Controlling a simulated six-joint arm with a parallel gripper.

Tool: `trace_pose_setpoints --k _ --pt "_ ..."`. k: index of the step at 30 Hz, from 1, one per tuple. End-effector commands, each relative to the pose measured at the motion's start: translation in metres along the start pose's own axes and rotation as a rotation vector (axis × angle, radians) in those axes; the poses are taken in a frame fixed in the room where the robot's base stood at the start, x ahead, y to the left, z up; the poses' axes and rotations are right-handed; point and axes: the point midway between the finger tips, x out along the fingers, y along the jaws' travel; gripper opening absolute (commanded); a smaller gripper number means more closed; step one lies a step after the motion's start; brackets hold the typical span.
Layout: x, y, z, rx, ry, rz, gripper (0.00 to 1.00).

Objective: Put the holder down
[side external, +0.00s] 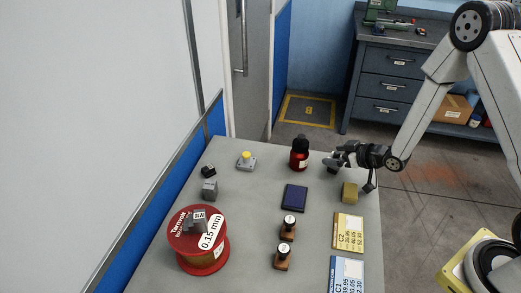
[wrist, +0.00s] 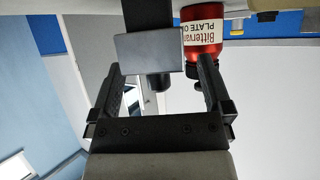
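The holder shows in the wrist view as a grey block (wrist: 150,47) with a dark upright strip behind it. In the side view my gripper (side external: 346,157) is over the far right part of the table, to the right of the red bottle (side external: 299,156). The holder (side external: 333,168) is small and dark there, at the fingertips. Whether its lower end touches the table cannot be told.
A dark plate (side external: 295,198), two stamps (side external: 288,228) with wooden bases, a red spool (side external: 190,262), yellow card (side external: 348,232) and blue card (side external: 346,275) lie nearer.

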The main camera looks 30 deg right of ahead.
Motion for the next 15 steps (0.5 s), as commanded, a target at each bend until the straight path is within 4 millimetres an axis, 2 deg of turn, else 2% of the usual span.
trace_pose_setpoints --k 10,15 --pt "-0.002 0.000 -0.003 -0.001 0.000 0.000 1.00" --pt "-0.015 0.001 -0.003 0.001 0.000 0.002 1.00"
